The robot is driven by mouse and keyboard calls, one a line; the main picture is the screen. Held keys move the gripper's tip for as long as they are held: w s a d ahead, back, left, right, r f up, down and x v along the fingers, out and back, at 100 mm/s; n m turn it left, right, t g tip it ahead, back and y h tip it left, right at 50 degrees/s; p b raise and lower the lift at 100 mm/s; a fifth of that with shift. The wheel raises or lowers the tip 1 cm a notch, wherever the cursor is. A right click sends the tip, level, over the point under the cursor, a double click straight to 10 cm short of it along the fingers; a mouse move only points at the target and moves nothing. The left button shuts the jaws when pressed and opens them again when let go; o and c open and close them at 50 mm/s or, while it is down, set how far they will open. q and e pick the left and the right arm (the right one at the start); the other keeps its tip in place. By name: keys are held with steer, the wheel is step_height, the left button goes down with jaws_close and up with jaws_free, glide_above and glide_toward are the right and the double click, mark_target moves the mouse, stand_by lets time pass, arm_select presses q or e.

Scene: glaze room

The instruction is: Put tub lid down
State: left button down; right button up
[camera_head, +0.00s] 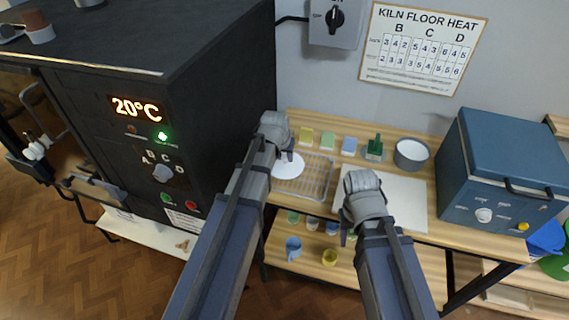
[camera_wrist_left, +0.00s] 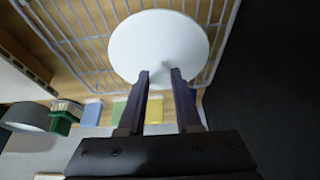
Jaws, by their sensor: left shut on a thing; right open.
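The tub lid is a round white disc (camera_head: 289,168), seen at the left end of the shelf top over a wire rack (camera_head: 318,176). In the left wrist view the lid (camera_wrist_left: 158,40) fills the upper middle, with the rack's wires (camera_wrist_left: 85,40) behind it. My left gripper (camera_wrist_left: 160,78) is shut on the lid; the exact grip point is hard to see. Whether the lid touches the rack is unclear. My right gripper (camera_head: 347,236) is open, in front of the shelf's pale board; its fingers are partly hidden by its wrist.
A black kiln (camera_head: 150,110) stands close on the left. Yellow, green and blue blocks (camera_head: 328,140), a green brush holder (camera_head: 374,148) and a grey pot (camera_head: 411,154) line the back. A pale board (camera_head: 405,200) lies bare beside the rack. A blue box (camera_head: 505,165) stands right.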

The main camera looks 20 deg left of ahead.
arm_select(q)
steer(key=shift+f, duration=0.65)
arm_select(e)
steer(key=shift+f, duration=0.7)
arm_select(q)
steer(key=shift+f+b, duration=0.25)
steer(key=shift+b, duration=0.15)
steer(key=c, duration=0.6)
jaws_free()
steer(key=shift+r, duration=0.1)
arm_select(e)
steer(key=shift+f, duration=0.15)
arm_select(q)
steer(key=shift+r, duration=0.15)
